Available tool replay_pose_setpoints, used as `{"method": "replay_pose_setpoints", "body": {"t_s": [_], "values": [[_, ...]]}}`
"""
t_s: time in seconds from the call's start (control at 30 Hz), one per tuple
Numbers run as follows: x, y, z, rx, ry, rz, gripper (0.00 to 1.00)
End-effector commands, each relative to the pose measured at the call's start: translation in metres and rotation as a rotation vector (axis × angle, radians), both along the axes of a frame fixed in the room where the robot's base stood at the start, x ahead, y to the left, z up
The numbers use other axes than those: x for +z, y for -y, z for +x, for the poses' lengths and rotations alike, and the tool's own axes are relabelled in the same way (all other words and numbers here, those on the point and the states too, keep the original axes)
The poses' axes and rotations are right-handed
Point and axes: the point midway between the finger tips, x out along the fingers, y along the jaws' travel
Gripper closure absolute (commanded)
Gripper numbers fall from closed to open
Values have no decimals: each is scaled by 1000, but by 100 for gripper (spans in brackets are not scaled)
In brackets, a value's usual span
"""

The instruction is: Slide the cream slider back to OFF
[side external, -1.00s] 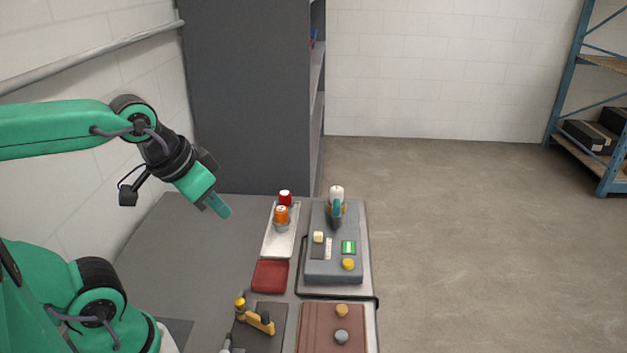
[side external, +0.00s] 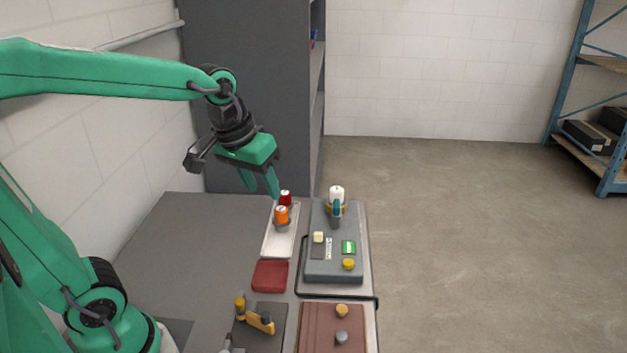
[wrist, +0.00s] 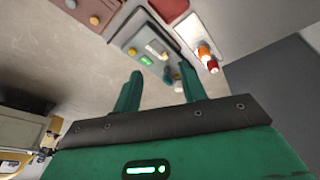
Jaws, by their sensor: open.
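The cream slider (side external: 318,237) is a small knob on top of the grey control box (side external: 322,268), beside a pale marked strip (side external: 328,249). My gripper (side external: 263,192) is open and empty. It hangs above the far part of the table, to the left of the box and well apart from the slider. Both fingers (wrist: 160,85) show in the wrist view with a gap between them.
A white tray (side external: 277,246) with an orange can (side external: 281,214) and a red can (side external: 285,197) lies left of the box. A white-topped bottle (side external: 336,194) stands at the box's far end. A green display (side external: 348,247) and yellow knob (side external: 348,264) sit right of the slider.

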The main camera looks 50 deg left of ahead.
Motion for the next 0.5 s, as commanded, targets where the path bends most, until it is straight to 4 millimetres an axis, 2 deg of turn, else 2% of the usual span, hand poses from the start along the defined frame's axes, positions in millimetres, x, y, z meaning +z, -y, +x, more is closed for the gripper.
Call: {"method": "replay_pose_setpoints", "body": {"t_s": [0.27, 0.5], "values": [[-19, -5, 49, 131, -89, -36, 58], [-45, -11, 90, 247, -160, -60, 58]]}}
